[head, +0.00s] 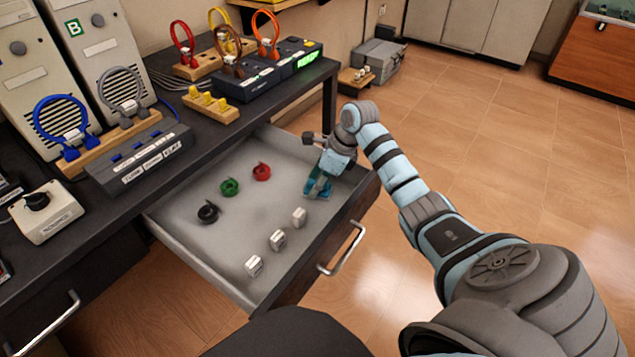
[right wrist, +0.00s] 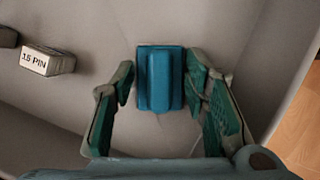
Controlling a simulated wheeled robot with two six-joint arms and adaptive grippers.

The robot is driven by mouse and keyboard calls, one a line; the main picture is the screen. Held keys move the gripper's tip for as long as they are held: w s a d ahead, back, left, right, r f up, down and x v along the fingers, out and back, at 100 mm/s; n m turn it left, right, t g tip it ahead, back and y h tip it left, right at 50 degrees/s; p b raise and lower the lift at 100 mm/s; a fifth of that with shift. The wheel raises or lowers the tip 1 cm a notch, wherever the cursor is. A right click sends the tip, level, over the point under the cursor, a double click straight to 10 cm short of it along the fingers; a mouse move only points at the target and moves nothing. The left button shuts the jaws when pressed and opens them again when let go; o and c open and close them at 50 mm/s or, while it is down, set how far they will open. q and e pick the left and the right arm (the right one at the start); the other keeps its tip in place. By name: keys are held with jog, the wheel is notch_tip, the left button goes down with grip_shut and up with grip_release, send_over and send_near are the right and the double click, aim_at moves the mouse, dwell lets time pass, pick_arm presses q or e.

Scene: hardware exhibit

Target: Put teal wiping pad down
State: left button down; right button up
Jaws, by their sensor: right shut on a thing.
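The teal wiping pad (right wrist: 160,78) is a small block with a raised ridge. In the right wrist view it sits between the fingertips of my right gripper (right wrist: 161,88), which is shut on it. In the head view my right gripper (head: 319,183) reaches down into the open drawer (head: 205,262) at its right end, low over the drawer floor. The pad (head: 320,190) is partly hidden by the fingers there. I cannot tell whether it touches the floor. My left gripper is not in view.
The drawer also holds black (head: 208,212), green (head: 229,187) and red (head: 262,172) coils, and white connector blocks (head: 277,240) along its front side; one reads "15 PIN" (right wrist: 48,60). The drawer's middle floor is clear. The dark bench (head: 285,93) bears devices and cables.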

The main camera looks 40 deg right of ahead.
jog(key=shift+f, duration=0.1)
jog(key=o, duration=1)
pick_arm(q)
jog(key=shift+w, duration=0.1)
pick_arm(e)
jog(key=shift+r, duration=0.35)
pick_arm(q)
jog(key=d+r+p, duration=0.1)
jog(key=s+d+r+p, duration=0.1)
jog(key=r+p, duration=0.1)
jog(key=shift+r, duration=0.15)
pick_arm(e)
jog(key=v, duration=1.1)
jog(key=shift+s+r, duration=0.15)
jog(key=shift+r, duration=0.15)
